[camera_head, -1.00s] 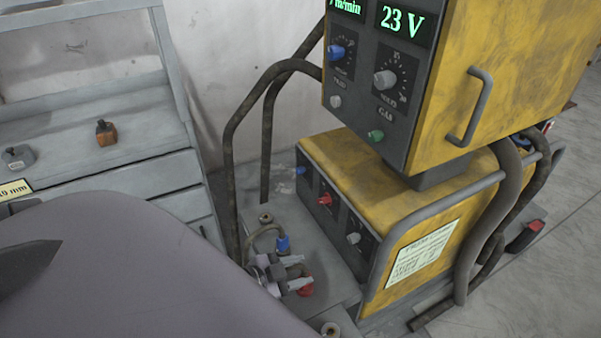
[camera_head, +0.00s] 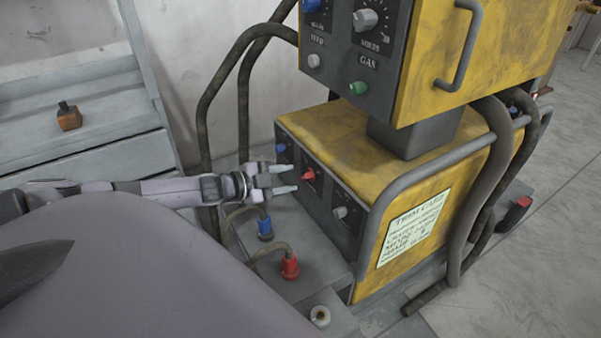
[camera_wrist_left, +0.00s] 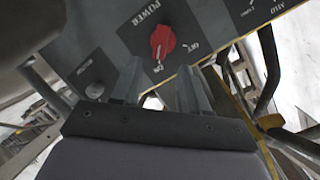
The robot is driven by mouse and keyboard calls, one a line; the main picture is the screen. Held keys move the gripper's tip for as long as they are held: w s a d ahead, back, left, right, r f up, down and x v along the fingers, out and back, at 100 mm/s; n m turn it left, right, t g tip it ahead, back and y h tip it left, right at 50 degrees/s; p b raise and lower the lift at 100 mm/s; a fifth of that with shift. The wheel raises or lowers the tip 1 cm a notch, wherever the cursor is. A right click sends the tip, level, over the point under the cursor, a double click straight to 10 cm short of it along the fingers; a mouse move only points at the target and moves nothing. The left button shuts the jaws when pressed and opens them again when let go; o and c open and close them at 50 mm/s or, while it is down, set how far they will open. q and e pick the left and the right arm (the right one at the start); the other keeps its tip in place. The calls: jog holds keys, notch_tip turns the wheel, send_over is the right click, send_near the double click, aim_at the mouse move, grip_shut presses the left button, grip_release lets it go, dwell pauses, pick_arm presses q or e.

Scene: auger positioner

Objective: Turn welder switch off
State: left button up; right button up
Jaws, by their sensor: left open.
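The red welder switch (camera_head: 308,175) is on the dark front panel of the lower yellow welder unit (camera_head: 365,147). It also shows in the left wrist view (camera_wrist_left: 162,42), below the word POWER, with OFF to its right and ON under it. The white mark on the switch appears to point toward ON. My left gripper (camera_head: 288,178) is open and empty in front of the switch, its fingers pointing at the panel. In the left wrist view the fingertips (camera_wrist_left: 158,80) are apart below the switch, with no clear contact. My right gripper is not in view.
A blue knob (camera_head: 280,148) and a grey knob (camera_head: 340,212) flank the switch. Blue (camera_head: 265,228) and red (camera_head: 290,266) cable plugs sit below my gripper. The upper yellow box (camera_head: 495,60) overhangs the welder. Bent dark pipes (camera_head: 240,100) stand behind my wrist.

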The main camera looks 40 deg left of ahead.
aim_at(305, 176)
pick_arm(q)
jog(key=shift+b+x, duration=0.65)
jog(key=shift+x, duration=1.85)
grip_shut()
